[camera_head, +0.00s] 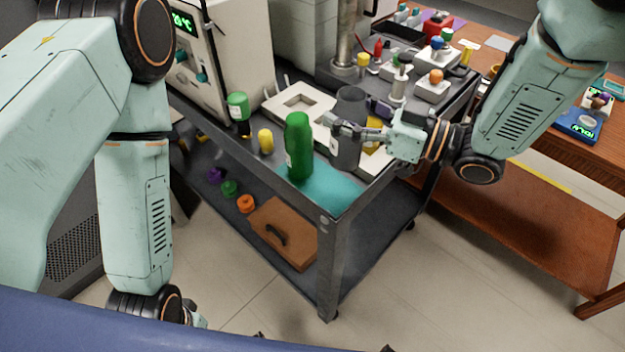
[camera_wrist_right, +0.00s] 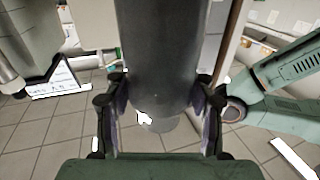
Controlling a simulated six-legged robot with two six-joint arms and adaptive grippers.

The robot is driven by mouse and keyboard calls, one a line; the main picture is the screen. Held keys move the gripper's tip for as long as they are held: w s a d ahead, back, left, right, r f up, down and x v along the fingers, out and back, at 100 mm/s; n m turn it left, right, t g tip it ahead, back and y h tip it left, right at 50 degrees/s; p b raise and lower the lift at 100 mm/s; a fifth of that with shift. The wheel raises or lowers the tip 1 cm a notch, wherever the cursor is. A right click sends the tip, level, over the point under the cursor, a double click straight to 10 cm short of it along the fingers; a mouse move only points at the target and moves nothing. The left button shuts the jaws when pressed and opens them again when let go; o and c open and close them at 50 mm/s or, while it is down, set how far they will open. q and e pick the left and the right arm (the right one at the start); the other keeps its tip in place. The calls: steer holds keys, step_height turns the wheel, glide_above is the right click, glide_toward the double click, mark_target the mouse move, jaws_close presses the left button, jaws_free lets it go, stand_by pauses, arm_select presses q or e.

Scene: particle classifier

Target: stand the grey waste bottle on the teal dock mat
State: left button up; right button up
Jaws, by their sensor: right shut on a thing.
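The grey waste bottle (camera_head: 350,103) is upright over the near part of the cart, held by my right gripper (camera_head: 345,128). The right wrist view shows the dark grey bottle (camera_wrist_right: 160,55) between both fingers of the right gripper (camera_wrist_right: 160,115). The teal dock mat (camera_head: 332,192) lies at the cart's near corner. The bottle's lower end overlaps the mat's back edge in the head view; I cannot tell whether it touches. A green bottle (camera_head: 298,150) stands at the mat's left part. My left gripper (camera_head: 195,316) is barely visible at the bottom, its fingers hidden.
A white tray (camera_head: 283,103) with cut-outs lies behind the bottles. A yellow bottle (camera_head: 266,141) and a green-capped bottle (camera_head: 238,108) stand to the left. A wooden table (camera_head: 520,210) stands right.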

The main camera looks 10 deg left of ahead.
mark_target(330, 155)
steer(key=shift+d+f, duration=0.1)
steer(key=shift+f, duration=0.1)
step_height(330, 155, down, 7)
steer(key=shift+w+f+b, duration=0.1)
steer(key=shift+b, duration=0.45)
steer(key=shift+a+f, duration=1.05)
steer(key=shift+d+f, duration=0.2)
steer(key=shift+d, duration=0.4)
steer(key=o, duration=0.8)
steer(key=shift+f, duration=0.1)
steer(key=o, duration=0.5)
steer(key=shift+s+a, duration=0.2)
steer(key=shift+a, duration=0.5)
steer(key=shift+w+d, duration=0.1)
steer(key=shift+d, duration=0.5)
steer(key=shift+a+r, duration=0.25)
steer(key=shift+d, duration=0.35)
steer(key=v, duration=0.9)
steer(key=shift+a, duration=0.1)
steer(key=shift+s+d+r, duration=0.1)
steer(key=shift+s+d, duration=0.3)
steer(key=shift+d, duration=0.25)
arm_select(q)
steer(key=shift+a+f, duration=0.5)
steer(key=shift+f, duration=0.2)
arm_select(e)
steer(key=shift+s+d, duration=0.1)
steer(key=shift+d, duration=0.45)
